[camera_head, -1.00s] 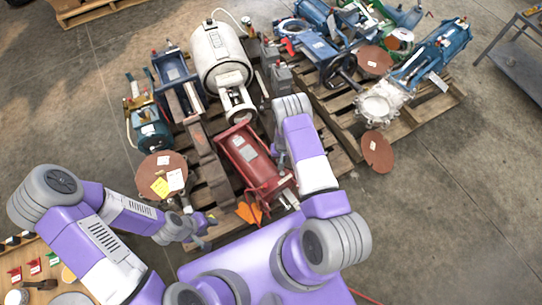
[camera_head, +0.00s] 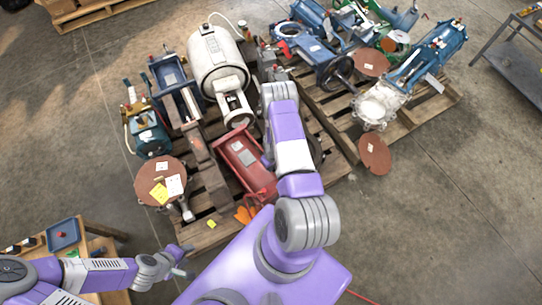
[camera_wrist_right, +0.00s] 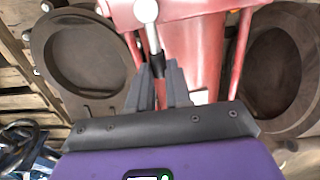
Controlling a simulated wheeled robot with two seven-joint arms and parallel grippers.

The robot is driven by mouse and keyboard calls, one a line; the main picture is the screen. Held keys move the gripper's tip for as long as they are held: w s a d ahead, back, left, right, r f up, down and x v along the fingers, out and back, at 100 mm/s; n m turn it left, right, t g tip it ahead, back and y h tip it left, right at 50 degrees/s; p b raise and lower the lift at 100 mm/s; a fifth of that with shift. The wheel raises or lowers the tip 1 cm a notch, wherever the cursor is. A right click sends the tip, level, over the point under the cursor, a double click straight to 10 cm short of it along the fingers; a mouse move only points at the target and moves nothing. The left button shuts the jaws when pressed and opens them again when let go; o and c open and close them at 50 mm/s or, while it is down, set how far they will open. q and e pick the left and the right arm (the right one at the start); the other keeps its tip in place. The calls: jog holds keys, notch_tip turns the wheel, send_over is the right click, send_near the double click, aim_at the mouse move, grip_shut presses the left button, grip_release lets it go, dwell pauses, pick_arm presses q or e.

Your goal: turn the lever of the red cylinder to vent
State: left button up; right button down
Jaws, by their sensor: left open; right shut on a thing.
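The red cylinder (camera_head: 243,163) lies on the near pallet, partly covered by my right arm. Its red body (camera_wrist_right: 197,45) fills the upper middle of the right wrist view. A lever (camera_wrist_right: 150,32) with a silver shaft and a dark end runs down from a round silver hub between my right gripper's fingers (camera_wrist_right: 158,82). The right gripper is shut on the lever's dark end. In the head view my arm hides that gripper and the lever. My left gripper (camera_head: 182,262) is open and empty, low at the left, away from the cylinder.
A white tank (camera_head: 218,65), a blue machine (camera_head: 172,80) and a brown disc (camera_head: 155,180) crowd the near pallet (camera_head: 203,238). Orange gloves (camera_head: 245,214) lie at its front. Another pallet with blue machines (camera_head: 432,55) stands right. A blue tray (camera_head: 63,234) is at left.

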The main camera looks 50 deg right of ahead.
dwell(0.4)
jog(key=c, duration=1.1)
grip_release()
jog(key=shift+o, duration=0.2)
notch_tip(320, 180, up, 8)
jog(key=p, duration=0.3)
jog(key=shift+f, duration=0.2)
